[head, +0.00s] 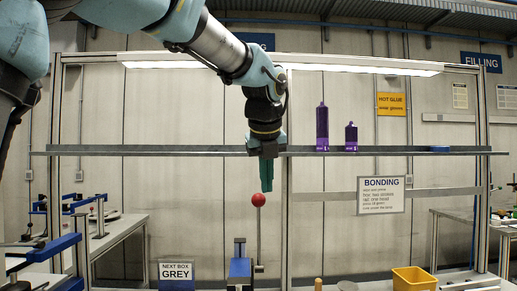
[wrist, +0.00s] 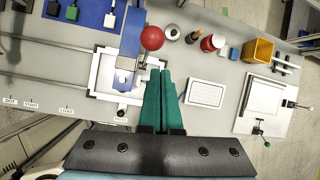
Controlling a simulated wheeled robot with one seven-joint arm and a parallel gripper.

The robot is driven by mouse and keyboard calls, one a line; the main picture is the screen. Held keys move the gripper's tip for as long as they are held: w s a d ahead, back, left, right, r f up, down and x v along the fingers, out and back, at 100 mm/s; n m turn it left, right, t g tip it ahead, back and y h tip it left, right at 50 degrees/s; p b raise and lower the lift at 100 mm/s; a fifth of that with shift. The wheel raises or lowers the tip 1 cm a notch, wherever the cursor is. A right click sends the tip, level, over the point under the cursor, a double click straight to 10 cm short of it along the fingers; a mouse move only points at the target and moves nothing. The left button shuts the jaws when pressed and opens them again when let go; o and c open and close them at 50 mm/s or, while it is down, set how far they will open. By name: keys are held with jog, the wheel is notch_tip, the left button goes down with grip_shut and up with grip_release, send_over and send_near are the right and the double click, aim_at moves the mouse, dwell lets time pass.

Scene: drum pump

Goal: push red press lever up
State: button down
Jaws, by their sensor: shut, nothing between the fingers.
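The press lever's red ball knob (head: 258,200) stands at the top of a thin grey rod (head: 259,235), which rises roughly upright beside the blue press (head: 239,267). In the wrist view the red knob (wrist: 152,38) is just beyond my fingertips and a little to the left. My gripper (head: 266,190) points down with its green fingers shut and empty, its tips close above the knob and slightly to the right in the head view. The green fingers also show shut in the wrist view (wrist: 160,72). I cannot tell whether they touch the knob.
A yellow bin (head: 414,280) stands at the right on the bench. Two purple bottles (head: 322,128) stand on the shelf rail (head: 400,150) behind my gripper. In the wrist view a white tray (wrist: 205,93) and a board with clamps (wrist: 262,105) lie to the right.

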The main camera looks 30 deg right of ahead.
jog(key=w+d+r+b, duration=0.1)
jog(key=w+r, duration=0.3)
jog(key=r, duration=0.2)
jog(key=shift+d+r, duration=0.3)
jog(key=shift+r, duration=0.1)
jog(key=w+a+f+n+g+y, duration=0.1)
jog(key=w+a+f+n, duration=0.3)
jog(key=a+f+n, duration=0.6)
jog(key=w+a+f+n+y, duration=0.1)
jog(key=w+a+f+n, duration=0.2)
jog(key=a+f+n, duration=0.65)
jog(key=s+a+f+n+g, duration=0.1)
jog(key=s+a+f+n, duration=0.5)
jog(key=a+f+n, duration=0.3)
jog(key=s+a+f+n+g+b, duration=0.1)
jog(key=s+a+f+n, duration=0.5)
jog(key=a+f+n, duration=0.3)
jog(key=shift+s+a+f+n+y, duration=0.15)
jog(key=shift+a+f+n+y, duration=0.35)
jog(key=shift+a, duration=0.7)
